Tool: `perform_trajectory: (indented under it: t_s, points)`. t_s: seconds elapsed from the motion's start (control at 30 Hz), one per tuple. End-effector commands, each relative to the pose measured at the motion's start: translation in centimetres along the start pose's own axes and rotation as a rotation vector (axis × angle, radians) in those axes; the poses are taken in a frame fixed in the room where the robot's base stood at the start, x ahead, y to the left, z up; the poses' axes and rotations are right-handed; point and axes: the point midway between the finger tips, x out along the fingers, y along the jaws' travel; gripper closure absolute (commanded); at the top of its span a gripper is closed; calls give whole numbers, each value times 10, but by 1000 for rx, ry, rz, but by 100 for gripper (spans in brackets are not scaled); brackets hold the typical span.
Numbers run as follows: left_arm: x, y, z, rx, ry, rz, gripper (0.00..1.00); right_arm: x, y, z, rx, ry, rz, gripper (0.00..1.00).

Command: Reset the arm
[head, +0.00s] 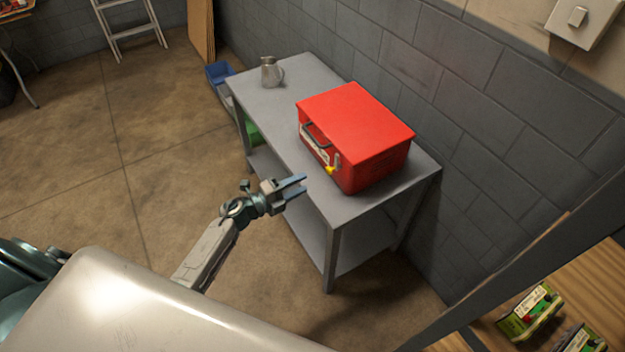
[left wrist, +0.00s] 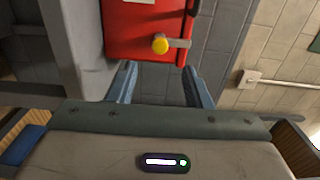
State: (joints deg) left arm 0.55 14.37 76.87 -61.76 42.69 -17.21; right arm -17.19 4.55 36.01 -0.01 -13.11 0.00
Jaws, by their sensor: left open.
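My left gripper (head: 294,187) is open and empty in the head view, in the air just in front of the grey table's near side. In the left wrist view its two blue-grey fingers (left wrist: 157,88) stand apart with nothing between them. Beyond them is the red box (left wrist: 118,40) with a yellow knob (left wrist: 160,44). In the head view the red box (head: 357,130) sits on the table top, a short gap away from the fingertips. The yellow knob (head: 330,170) is on its front side, near a grey handle. My right gripper is not in view.
The grey table (head: 245,99) stands against a block wall and has a lower shelf. A metal jug (head: 270,73) stands at its far end, with blue bins (head: 218,72) beyond. Green packs (head: 530,311) lie on a wooden surface at lower right.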

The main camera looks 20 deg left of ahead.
Motion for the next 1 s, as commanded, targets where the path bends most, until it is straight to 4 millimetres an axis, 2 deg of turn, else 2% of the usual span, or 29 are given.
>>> perform_trajectory:
  t_s: [0.1, 0.2, 0.77, 0.87, 0.97, 1.0]
  points:
    - [-14, 1, 0, 2, 0, 1, 55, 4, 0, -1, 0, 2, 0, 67]
    - [-18, 0, 0, 1, 0, 0, 55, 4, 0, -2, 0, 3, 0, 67]
    - [-20, 2, 1, -9, -7, 2, 55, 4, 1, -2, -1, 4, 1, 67]
    - [-28, 24, 4, -90, -66, 18, 55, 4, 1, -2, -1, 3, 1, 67]
    - [-48, 70, 11, -261, -199, 54, 55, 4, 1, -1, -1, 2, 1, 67]
    - [-60, 95, 12, -346, -267, 76, 55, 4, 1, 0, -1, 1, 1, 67]
